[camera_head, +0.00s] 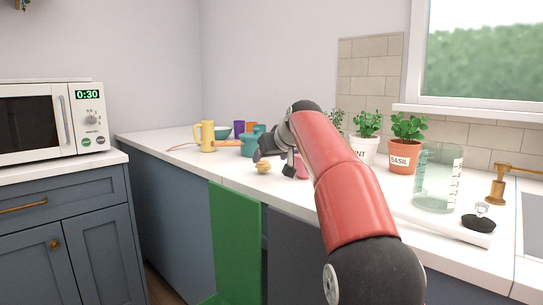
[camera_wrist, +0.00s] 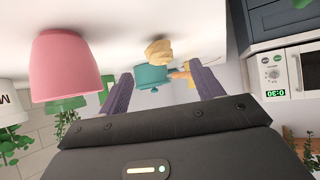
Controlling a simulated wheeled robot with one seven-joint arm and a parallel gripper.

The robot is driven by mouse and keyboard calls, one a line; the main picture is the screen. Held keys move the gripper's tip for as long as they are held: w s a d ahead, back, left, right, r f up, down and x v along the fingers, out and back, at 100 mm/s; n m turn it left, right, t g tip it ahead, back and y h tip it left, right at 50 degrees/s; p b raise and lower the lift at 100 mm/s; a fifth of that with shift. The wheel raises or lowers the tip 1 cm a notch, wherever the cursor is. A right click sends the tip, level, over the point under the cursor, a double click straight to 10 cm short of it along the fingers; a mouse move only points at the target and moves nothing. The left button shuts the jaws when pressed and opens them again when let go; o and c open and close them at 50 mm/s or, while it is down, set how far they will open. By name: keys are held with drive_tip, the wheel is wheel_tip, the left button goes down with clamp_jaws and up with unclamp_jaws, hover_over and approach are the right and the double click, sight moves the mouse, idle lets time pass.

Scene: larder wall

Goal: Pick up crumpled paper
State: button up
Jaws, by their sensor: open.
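The crumpled paper (camera_head: 263,167) is a small tan, wrinkled lump on the white counter near its front edge. In the wrist view the crumpled paper (camera_wrist: 159,52) is at the top, just beyond the fingertips and in line with the gap between them. My gripper (camera_wrist: 160,72) is open, with nothing between its two fingers. In the head view my gripper (camera_head: 277,160) is just above and to the right of the paper, partly hidden by my arm. I see no contact with the paper.
A pink cup (camera_wrist: 66,65) stands close beside my gripper. Potted herbs, including a basil pot (camera_head: 404,155), and a glass container (camera_head: 438,180) are right. A green cabinet door (camera_head: 235,240) stands below the counter.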

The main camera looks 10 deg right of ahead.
sight(266, 162)
drive_tip(key=shift+p+x, duration=0.6)
drive_tip(key=shift+x, duration=3.3)
drive_tip(key=c, duration=1.1)
drive_tip(key=shift+o, duration=0.2)
